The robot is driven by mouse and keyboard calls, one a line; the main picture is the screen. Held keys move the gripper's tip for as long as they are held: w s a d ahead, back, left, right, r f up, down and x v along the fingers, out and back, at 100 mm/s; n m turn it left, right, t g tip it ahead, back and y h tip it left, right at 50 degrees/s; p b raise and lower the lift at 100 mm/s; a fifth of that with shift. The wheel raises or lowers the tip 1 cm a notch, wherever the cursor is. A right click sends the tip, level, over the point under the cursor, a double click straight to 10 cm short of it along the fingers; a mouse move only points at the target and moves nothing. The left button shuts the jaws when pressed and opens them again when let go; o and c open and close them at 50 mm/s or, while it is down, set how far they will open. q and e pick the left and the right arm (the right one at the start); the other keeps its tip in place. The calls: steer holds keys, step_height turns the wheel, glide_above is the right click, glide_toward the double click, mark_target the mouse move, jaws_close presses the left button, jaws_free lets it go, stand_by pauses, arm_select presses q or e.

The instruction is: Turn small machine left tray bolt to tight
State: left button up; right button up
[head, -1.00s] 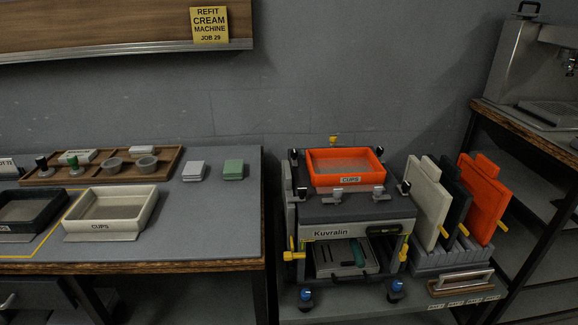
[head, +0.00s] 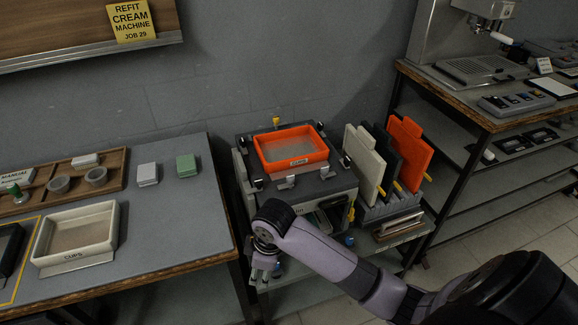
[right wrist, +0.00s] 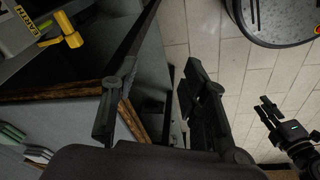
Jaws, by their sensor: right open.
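The small machine (head: 315,196) stands on a low shelf, with an orange CUPS tray (head: 291,163) on top. Two grey wing-shaped bolts sit at the tray's front edge, a left one (head: 289,182) and a right one (head: 326,173). I cannot tell how tight they are. My right gripper (head: 264,271) is in front of the machine's left front corner, below the bolts and apart from them. Its fingers are open and empty in the right wrist view (right wrist: 158,105). A dark gripper, seemingly my left (right wrist: 268,112), shows at that view's right edge, its opening unclear. My right forearm hides part of the machine's front.
Upright panels, cream (head: 364,163), dark and orange (head: 410,150), stand in a rack right of the machine. A worktable (head: 185,222) with a cream CUPS tray (head: 78,262) is to the left. A yellow lever (right wrist: 68,40) shows in the right wrist view.

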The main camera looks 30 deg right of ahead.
steer(key=w+d+r+n, duration=0.2)
steer(key=w+d+r, duration=0.2)
steer(key=w, duration=0.3)
steer(key=n+g+h, duration=0.1)
steer(key=g, duration=0.1)
glide_toward(290, 177)
steer(key=shift+t, duration=0.3)
step_height(290, 177, down, 9)
steer(key=shift+f+p, duration=0.1)
steer(key=shift+p, duration=0.75)
arm_select(q)
steer(key=s+a+f+g, duration=0.1)
steer(key=s+a+f, duration=0.2)
steer(key=s+f, duration=1.5)
steer(key=shift+g, duration=0.3)
steer(key=shift+s+a, duration=0.1)
arm_select(e)
jaws_close()
